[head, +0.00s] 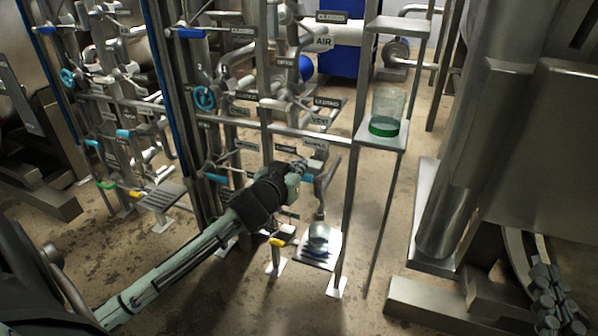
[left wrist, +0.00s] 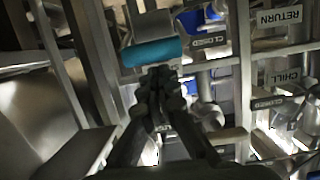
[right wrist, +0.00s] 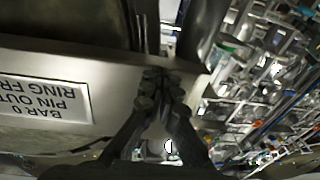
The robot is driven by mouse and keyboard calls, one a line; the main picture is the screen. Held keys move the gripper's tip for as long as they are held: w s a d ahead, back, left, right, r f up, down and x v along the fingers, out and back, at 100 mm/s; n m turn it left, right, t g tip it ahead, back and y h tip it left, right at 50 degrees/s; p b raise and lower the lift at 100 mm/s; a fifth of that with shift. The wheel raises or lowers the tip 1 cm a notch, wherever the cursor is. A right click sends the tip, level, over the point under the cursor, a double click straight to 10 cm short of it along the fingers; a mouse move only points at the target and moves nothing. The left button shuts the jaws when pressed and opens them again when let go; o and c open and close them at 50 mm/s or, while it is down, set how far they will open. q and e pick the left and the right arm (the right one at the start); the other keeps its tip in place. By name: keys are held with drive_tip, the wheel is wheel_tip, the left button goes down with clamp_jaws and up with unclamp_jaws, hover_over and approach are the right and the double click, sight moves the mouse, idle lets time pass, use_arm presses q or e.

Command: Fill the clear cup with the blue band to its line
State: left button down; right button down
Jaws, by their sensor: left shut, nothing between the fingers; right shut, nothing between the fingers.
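A clear cup with a blue band (head: 318,238) stands on a small low plate (head: 331,262) beneath the sample pipework in the head view. I cannot make out its line or any liquid level. My left gripper (head: 301,166) is shut and empty, above the cup by the pipes. In the left wrist view, the shut left fingertips (left wrist: 161,76) are just below a teal valve handle (left wrist: 151,52); I cannot tell whether they touch it. My right gripper (head: 560,305) is shut and empty at the lower right, apart from the cup. Its shut fingertips show in the right wrist view (right wrist: 161,78).
A clear cup with a green band (head: 384,126) stands on a raised metal shelf (head: 367,138). Pipe racks with labelled valves fill the left and middle. A large steel vessel (head: 510,150) stands at right. Bare floor (head: 380,250) lies between shelf and vessel.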

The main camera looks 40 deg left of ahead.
use_arm(q)
drive_tip(key=shift+s+f, duration=0.25)
use_arm(e)
drive_tip(key=shift+s+a+r+t, duration=0.15)
drive_tip(key=shift+r+t, duration=0.15)
drive_tip(key=shift+r, duration=0.2)
